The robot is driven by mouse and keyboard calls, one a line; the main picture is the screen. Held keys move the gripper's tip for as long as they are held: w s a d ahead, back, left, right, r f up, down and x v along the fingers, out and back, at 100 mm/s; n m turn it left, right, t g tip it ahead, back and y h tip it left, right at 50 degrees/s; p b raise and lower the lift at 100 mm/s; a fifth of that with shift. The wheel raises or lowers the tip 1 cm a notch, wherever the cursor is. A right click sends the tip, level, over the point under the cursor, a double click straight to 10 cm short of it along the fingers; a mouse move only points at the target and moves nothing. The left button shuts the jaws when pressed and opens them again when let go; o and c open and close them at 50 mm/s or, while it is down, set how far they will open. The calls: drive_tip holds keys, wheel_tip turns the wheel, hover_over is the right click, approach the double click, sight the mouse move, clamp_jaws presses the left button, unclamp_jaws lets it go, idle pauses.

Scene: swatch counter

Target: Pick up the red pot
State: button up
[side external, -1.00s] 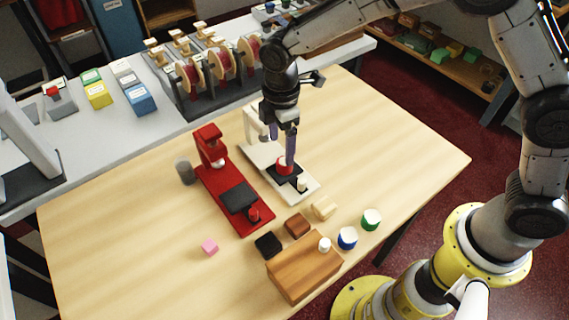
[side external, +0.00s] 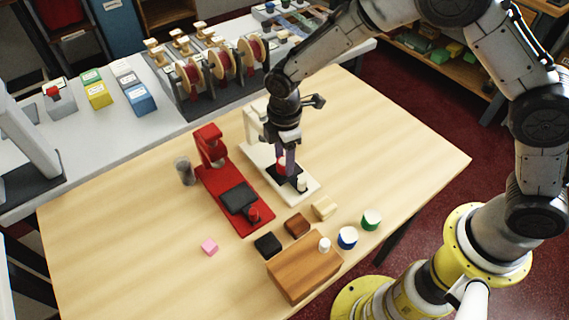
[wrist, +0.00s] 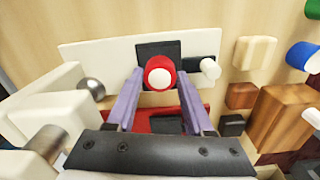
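The red pot (wrist: 152,66) has a white round top and sits on the black pad (wrist: 146,49) of the white machine (side external: 256,155). In the side external view the red pot (side external: 281,163) is partly hidden by my gripper's purple fingers. In the wrist view my gripper (wrist: 160,74) is open, with one finger at the pot's left and one at its right. I cannot tell whether either finger touches it. In the side external view my gripper (side external: 286,166) is low over the pad, right at the pot.
A small white knob (side external: 302,184) stands close beside the pad. The red machine (side external: 212,178) with its black pad is to the left. Wooden and black blocks, a wooden box (side external: 303,272), and blue and green pots (side external: 371,219) lie nearer. The table's right side is clear.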

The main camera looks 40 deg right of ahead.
clamp_jaws()
drive_tip(key=shift+r, duration=0.1)
